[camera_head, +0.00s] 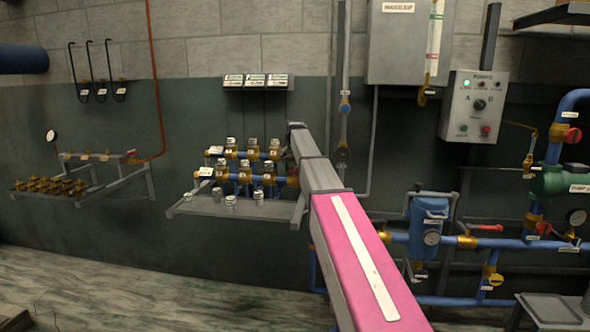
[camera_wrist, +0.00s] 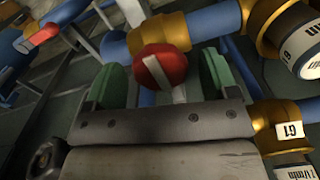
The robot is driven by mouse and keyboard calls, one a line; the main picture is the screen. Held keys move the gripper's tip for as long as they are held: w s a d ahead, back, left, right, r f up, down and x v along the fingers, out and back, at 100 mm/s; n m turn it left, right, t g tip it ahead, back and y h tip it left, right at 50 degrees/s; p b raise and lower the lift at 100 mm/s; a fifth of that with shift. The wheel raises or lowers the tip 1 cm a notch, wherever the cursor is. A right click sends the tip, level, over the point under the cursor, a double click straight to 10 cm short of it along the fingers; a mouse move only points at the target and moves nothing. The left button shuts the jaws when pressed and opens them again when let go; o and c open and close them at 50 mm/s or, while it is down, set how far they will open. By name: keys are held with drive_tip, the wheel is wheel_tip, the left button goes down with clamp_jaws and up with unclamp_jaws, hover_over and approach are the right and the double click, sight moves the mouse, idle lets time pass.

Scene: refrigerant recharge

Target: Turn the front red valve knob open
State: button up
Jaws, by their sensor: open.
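The red valve knob (camera_wrist: 164,66) shows in the wrist view as a round red cap with a pale bar across it, in front of a brass fitting (camera_wrist: 160,32) on a blue pipe. My gripper (camera_wrist: 162,80) is open, with one green pad on each side of the knob. A gap shows between the knob and each pad. In the head view my pink and grey arm reaches toward the right end of the rack of blue pipes and brass fittings (camera_head: 243,178). It hides that end, and I cannot make out the fingertips there.
Brass fittings with white-labelled parts, one tagged G1 (camera_wrist: 291,130), stand close on the right in the wrist view. A grey shelf (camera_head: 190,208) lies under the rack. A blue filter (camera_head: 427,222) and a control box (camera_head: 472,106) are to the right.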

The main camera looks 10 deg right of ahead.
drive_tip(key=c, duration=0.9)
drive_tip(key=shift+c, duration=0.2)
drive_tip(key=shift+n, duration=0.4)
drive_tip(key=n, duration=0.3)
drive_tip(key=shift+n, duration=0.4)
drive_tip(key=n, duration=1.3)
drive_tip(key=shift+n, duration=0.3)
